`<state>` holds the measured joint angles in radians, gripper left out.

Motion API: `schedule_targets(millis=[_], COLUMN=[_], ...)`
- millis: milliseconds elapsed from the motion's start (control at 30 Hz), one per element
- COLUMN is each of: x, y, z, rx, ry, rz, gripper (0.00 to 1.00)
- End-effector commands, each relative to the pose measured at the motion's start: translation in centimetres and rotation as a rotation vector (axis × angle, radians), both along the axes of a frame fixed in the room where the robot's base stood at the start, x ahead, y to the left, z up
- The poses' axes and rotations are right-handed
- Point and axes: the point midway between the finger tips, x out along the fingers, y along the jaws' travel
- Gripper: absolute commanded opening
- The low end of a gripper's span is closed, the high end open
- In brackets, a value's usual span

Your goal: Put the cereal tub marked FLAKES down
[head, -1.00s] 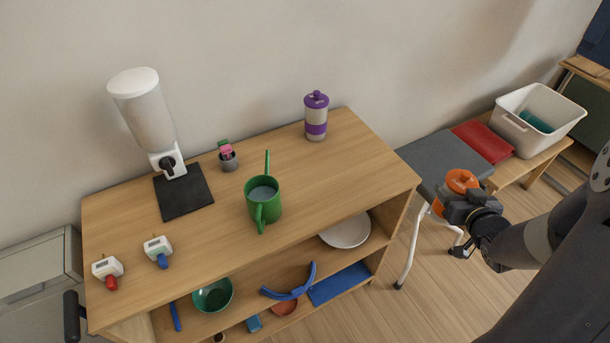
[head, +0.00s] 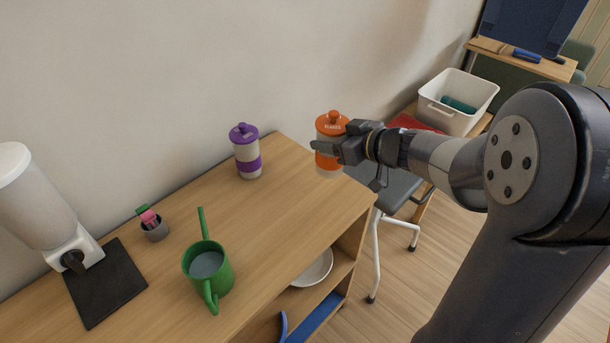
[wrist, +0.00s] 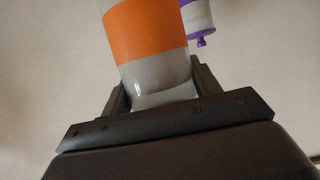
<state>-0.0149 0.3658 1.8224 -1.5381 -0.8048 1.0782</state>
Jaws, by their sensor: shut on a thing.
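The cereal tub marked FLAKES (head: 328,160) has an orange lid and an orange band on a pale body. My gripper (head: 335,150) is shut on it and holds it roughly upright near the right end of the wooden cabinet top (head: 300,205). I cannot tell from the head view how high its base is above the top. In the wrist view the tub (wrist: 148,32) sits between the fingers, its orange band in front. A similar tub with a purple lid and band (head: 247,155) stands on the cabinet top, left of the held tub; it also shows in the wrist view (wrist: 197,15).
The cabinet top right of the purple tub is clear. A grey stool (head: 398,188) and a white bin (head: 452,118) are beyond.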

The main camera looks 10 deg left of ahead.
Motion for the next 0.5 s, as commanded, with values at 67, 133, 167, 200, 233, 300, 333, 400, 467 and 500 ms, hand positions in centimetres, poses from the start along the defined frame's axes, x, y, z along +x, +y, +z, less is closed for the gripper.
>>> schedule_targets(millis=[67, 133, 167, 200, 233, 300, 333, 400, 467, 500], x=[0.0, 0.0, 0.0, 0.0, 0.0, 0.0, 0.0, 0.0, 0.0, 0.0], y=[0.0, 0.0, 0.0, 0.0, 0.0, 0.0, 0.0, 0.0, 0.0, 0.0], z=[-2.3, -3.5, -4.0, -4.4, -4.6, -4.9, -5.1, -5.8, -6.6, -7.3], rx=[0.001, 0.002, 0.001, 0.001, 0.001, 0.001, 0.001, 0.001, 0.001, 0.002], ry=[0.007, 0.006, 0.005, 0.004, 0.004, 0.001, 0.001, 0.003, 0.004, 0.004], rz=[-0.001, -0.001, -0.001, -0.001, -0.002, -0.001, -0.001, 0.0, -0.002, -0.001], gripper=[0.31, 0.31, 0.31, 0.31, 0.31, 0.31, 0.31, 0.31, 0.31, 0.31])
